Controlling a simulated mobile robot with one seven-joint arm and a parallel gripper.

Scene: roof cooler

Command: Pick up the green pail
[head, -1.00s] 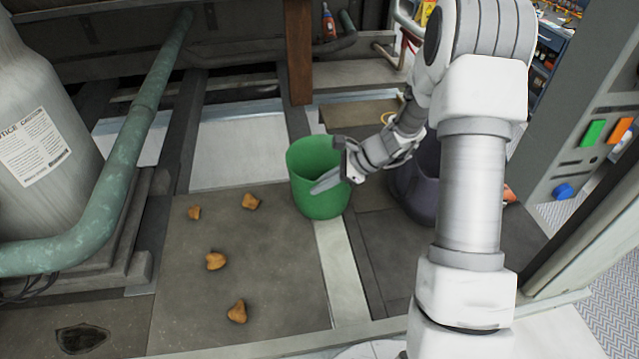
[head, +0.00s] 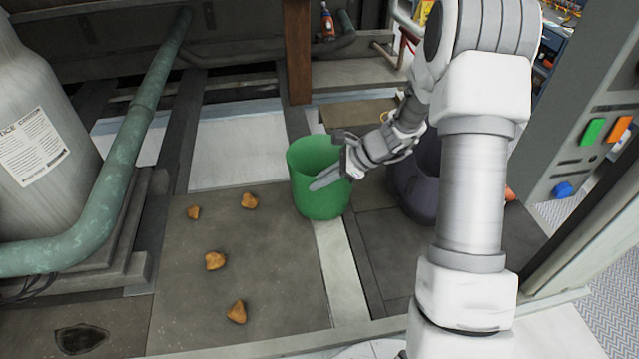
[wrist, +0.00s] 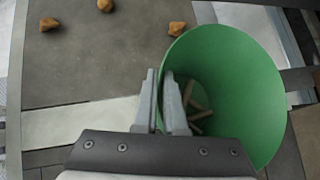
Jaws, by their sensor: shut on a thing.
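The green pail (head: 318,195) stands upright on the floor panels near the middle of the head view. In the wrist view the pail (wrist: 238,85) is seen from above, with several small brownish pieces inside. My gripper (head: 328,158) is at the pail's right side in the head view, one finger inside the rim and one outside. In the wrist view my gripper (wrist: 165,95) is shut on the pail's wall near the rim. I cannot see a gap between the pail's bottom and the floor.
Several orange-brown lumps (head: 215,261) lie on the panel left of the pail. A dark purple container (head: 412,190) stands right of it, partly behind my arm. A green pipe (head: 112,205) and a grey tank (head: 40,140) are at the left. A brown post (head: 298,50) stands behind.

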